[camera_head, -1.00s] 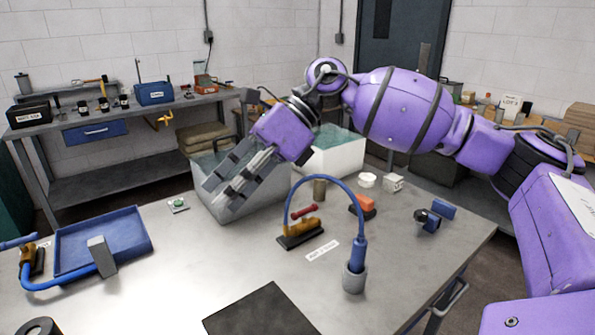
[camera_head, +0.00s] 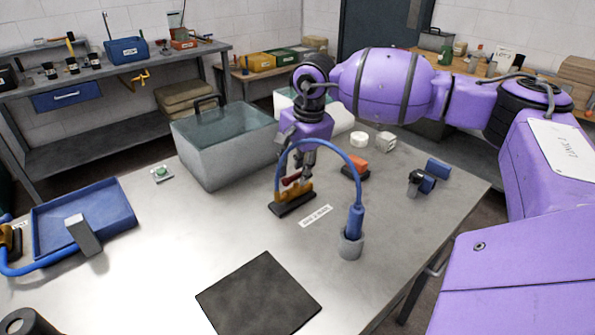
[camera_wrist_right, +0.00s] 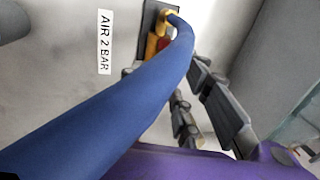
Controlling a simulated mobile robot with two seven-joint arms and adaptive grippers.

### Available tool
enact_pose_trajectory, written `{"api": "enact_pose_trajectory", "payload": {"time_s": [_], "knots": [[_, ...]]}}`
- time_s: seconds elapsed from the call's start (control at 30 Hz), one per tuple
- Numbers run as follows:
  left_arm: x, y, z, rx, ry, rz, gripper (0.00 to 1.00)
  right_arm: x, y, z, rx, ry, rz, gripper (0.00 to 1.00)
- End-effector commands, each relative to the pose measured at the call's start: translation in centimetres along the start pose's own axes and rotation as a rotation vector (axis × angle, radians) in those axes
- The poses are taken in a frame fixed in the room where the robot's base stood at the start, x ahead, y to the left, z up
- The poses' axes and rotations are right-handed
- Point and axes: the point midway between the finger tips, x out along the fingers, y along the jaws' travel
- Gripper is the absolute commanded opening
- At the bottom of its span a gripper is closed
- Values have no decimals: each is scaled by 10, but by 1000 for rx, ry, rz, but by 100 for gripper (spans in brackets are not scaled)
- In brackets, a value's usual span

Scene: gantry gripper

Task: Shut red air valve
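The air valve is a brass-coloured body (camera_head: 293,196) on a dark base on the table, with a red handle (camera_head: 291,180) on top. In the right wrist view the red handle (camera_wrist_right: 164,43) is partly covered by the blue hose (camera_wrist_right: 120,110). My right gripper (camera_head: 306,168) points down just above and behind the valve, close to the handle. Whether it touches the handle cannot be told. Its fingers (camera_wrist_right: 200,112) look straight and apart, with nothing seen between them. My left gripper is not in view.
The blue hose (camera_head: 327,145) arches over the valve to a grey socket (camera_head: 350,246). A label (camera_head: 315,215) lies in front.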

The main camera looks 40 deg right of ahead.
Motion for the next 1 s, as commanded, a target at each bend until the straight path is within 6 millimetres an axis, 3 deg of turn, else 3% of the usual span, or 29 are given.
{"api": "enact_pose_trajectory", "payload": {"time_s": [0.37,0.63,1.0], "knots": [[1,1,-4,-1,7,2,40,11,0,0,0,0,-1,30],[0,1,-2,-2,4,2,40,10,0,0,1,-1,0,0],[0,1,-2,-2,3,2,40,11,1,1,29,4,4,0]]}}
